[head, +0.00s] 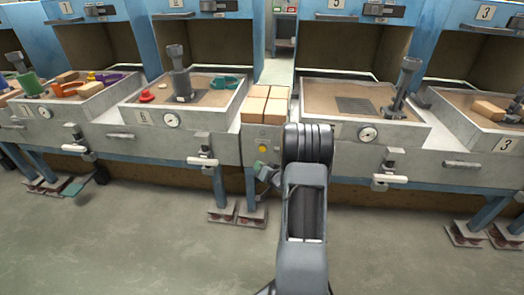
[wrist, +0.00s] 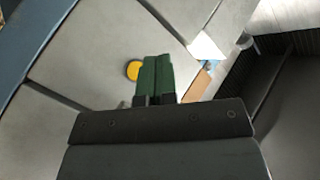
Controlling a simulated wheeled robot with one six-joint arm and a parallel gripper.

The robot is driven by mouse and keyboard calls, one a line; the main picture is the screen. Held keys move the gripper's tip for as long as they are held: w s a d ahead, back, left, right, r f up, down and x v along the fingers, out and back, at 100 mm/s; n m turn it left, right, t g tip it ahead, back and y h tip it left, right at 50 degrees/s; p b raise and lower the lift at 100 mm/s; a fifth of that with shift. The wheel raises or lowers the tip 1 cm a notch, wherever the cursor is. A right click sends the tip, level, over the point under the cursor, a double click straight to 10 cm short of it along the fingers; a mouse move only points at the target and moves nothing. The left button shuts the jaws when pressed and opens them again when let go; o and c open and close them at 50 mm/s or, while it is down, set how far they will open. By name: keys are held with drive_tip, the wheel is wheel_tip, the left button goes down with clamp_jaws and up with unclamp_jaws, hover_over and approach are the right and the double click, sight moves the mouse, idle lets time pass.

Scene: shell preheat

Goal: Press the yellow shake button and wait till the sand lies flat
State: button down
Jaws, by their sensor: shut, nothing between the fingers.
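The yellow button (head: 263,149) is on the grey front panel between two sand trays. It also shows in the wrist view (wrist: 132,70), just left of my fingertips. My gripper (head: 265,170) is shut and empty, with green fingers held together in the wrist view (wrist: 157,64). In the head view it is just below the button and partly hidden by my arm. I cannot tell its distance from the panel. Sand in the right tray (head: 330,97) looks mostly level, with a dark grate in it. Sand in the left tray (head: 212,98) surrounds a grey post.
Tan blocks (head: 265,104) sit on the ledge above the button. White-handled levers (head: 203,161) and (head: 391,179) stick out of the fronts. Red-and-grey pedals (head: 237,214) stand below the left tray. The floor in front is clear.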

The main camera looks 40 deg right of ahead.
sight(259, 149)
drive_tip(key=shift+w+d, duration=2.3)
drive_tip(key=shift+w, duration=0.05)
drive_tip(key=shift+w+d, duration=0.1)
idle(0.5)
drive_tip(key=shift+w+d, duration=0.2)
idle(0.5)
drive_tip(key=shift+w+d+r, duration=0.25)
drive_tip(key=shift+d+r, duration=0.15)
drive_tip(key=shift+d, duration=0.15)
idle(1.0)
drive_tip(key=shift+s+a+r+p, duration=0.1)
drive_tip(key=shift+s+a+p, duration=0.1)
drive_tip(key=shift+a+p, duration=0.1)
idle(0.4)
drive_tip(key=shift+s+a, duration=0.15)
drive_tip(key=shift+a, duration=0.05)
drive_tip(key=shift+s+a+f+p, duration=0.15)
drive_tip(key=shift+s+a+p, duration=0.05)
drive_tip(key=shift+s+a, duration=0.7)
drive_tip(key=shift+s+a+f+p, duration=0.1)
drive_tip(key=shift+s+a+p, duration=0.1)
drive_tip(key=shift+s+a, duration=0.65)
